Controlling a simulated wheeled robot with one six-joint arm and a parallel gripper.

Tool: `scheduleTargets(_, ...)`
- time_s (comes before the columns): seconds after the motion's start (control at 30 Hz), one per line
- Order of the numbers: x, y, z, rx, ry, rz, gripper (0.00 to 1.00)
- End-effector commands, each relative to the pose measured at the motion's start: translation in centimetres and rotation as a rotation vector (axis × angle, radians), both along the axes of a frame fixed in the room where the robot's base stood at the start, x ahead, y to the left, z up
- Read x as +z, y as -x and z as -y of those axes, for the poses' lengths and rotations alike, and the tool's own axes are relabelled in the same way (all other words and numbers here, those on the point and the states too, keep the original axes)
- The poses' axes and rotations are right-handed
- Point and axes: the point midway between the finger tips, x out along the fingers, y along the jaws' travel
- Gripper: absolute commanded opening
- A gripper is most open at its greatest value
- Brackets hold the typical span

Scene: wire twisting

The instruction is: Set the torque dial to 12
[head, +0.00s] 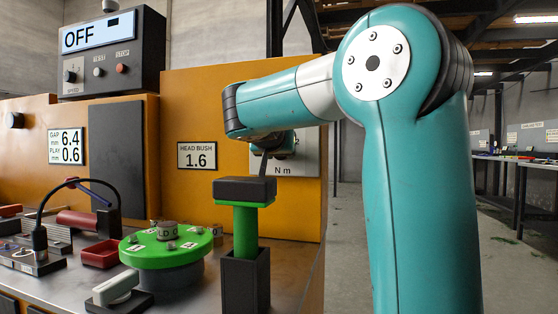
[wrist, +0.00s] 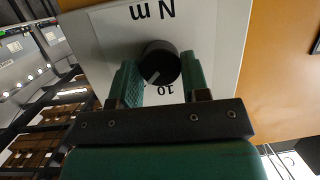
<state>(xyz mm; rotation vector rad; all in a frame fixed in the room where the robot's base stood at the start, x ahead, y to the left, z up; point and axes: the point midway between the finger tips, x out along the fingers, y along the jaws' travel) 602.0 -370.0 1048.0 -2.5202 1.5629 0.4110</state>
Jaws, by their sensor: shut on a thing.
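The torque dial (wrist: 160,60) is a round black knob on a pale plate (wrist: 219,50) marked "N m", upside down in the wrist view. My gripper (wrist: 159,78) has its two green fingers on either side of the knob, shut on it. A light pointer line on the knob runs toward the lower left in that view. An upside-down "10" shows just below the knob, to the right of the pointer. The fingers hide much of the scale, so I cannot read the exact setting. In the head view my arm covers the dial; the plate (head: 308,160) shows partly.
The orange panel (head: 240,100) carries a "HEAD BUSH 1.6" sign (head: 197,156). A green post with a dark block (head: 245,190) stands in front of my gripper. A green turntable (head: 150,253) sits to its left. The control box (head: 112,50) reads "OFF".

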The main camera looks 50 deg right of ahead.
Motion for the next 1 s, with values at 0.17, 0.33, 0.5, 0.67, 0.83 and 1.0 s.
scheduleTargets(0.17,-0.16,0.0,-0.02,0.0,-0.017,0.034,0.19)
scheduleTargets(0.33,-0.09,-0.02,-0.03,0.001,-0.022,0.046,0.19)
scheduleTargets(0.5,-0.06,-0.03,-0.03,0.001,-0.022,0.046,0.19)
scheduleTargets(0.67,-0.06,-0.03,-0.03,0.001,-0.022,0.046,0.47)
scheduleTargets(0.83,-0.04,-0.02,-0.02,0.001,-0.021,0.046,0.68)
scheduleTargets(1.0,-0.02,0.0,-0.03,0.001,-0.02,0.047,0.68)
